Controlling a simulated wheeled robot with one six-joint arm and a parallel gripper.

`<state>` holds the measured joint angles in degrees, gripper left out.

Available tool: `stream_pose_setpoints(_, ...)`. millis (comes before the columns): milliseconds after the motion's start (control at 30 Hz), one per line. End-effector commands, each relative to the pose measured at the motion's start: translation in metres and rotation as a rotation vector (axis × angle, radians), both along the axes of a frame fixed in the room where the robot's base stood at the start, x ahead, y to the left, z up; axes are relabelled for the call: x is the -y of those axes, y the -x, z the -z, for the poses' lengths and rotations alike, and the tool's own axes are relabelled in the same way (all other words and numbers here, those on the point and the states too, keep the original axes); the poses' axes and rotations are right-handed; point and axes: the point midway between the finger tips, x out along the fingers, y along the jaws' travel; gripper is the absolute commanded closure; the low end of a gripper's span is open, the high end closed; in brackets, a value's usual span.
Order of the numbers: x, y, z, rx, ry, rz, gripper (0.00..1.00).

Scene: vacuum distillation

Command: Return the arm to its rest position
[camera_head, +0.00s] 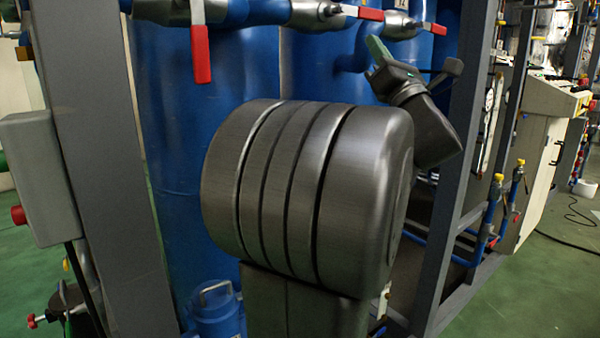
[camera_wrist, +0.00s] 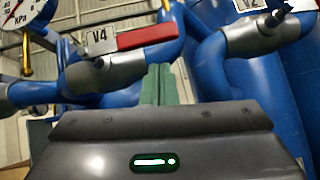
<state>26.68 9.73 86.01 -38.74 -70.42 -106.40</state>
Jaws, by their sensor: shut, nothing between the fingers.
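My gripper (camera_head: 376,48) is raised in front of the blue pipework in the head view, with its green fingers pointing up and to the left. In the wrist view its green fingers (camera_wrist: 159,82) are together and hold nothing. Behind them in the wrist view is a valve with a red handle (camera_wrist: 147,34) and a V4 label. The fingers appear just below this handle; whether they touch the valve or pipe cannot be told. My large grey arm joint fills the middle of the head view and hides part of the rig.
Red-handled valves (camera_head: 201,55) line the blue pipe at the top. Grey frame posts (camera_head: 478,120) stand close to my arm. A grey box with a red button (camera_head: 18,215) is at left. A pressure gauge (camera_wrist: 22,12) shows at upper left. Green floor (camera_head: 540,290) is open at lower right.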

Motion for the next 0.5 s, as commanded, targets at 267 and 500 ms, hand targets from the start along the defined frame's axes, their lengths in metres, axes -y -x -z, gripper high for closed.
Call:
stream_pose_setpoints(267,0.003,0.001,-0.020,-0.001,0.000,0.002,1.00)
stream_pose_setpoints(500,0.004,0.001,-0.023,0.000,0.000,0.001,1.00)
